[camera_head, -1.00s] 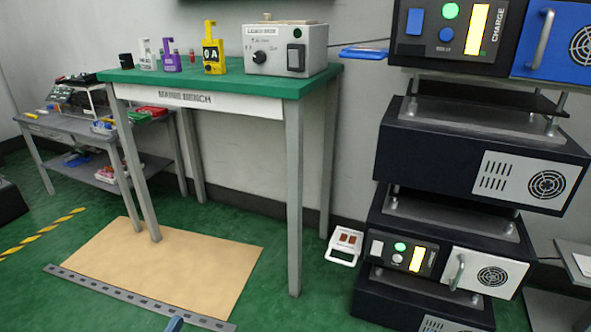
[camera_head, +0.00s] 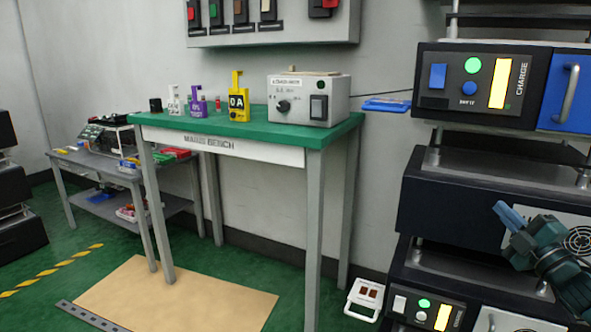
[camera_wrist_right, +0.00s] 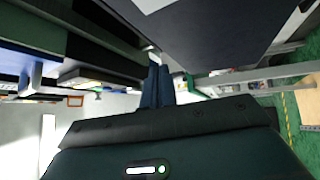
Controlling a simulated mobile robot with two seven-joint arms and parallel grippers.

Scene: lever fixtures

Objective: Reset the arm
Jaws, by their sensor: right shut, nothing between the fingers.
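My right gripper (camera_head: 508,216) is at the right of the head view, in front of the stacked dark units. Its two blue fingers are together with nothing between them, and they point up and to the left. The dark teal wrist and forearm run down to the lower right edge. In the right wrist view the shut blue fingers (camera_wrist_right: 157,82) stand side by side in the middle, clear of any object. My left gripper does not show.
A green-topped bench (camera_head: 240,131) carries a grey switch box (camera_head: 310,100) and a yellow tag (camera_head: 238,103). Stacked dark units (camera_head: 450,203) stand right, close behind my right gripper. A wall panel (camera_head: 270,30) hangs above. A cardboard sheet (camera_head: 180,295) lies on the floor.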

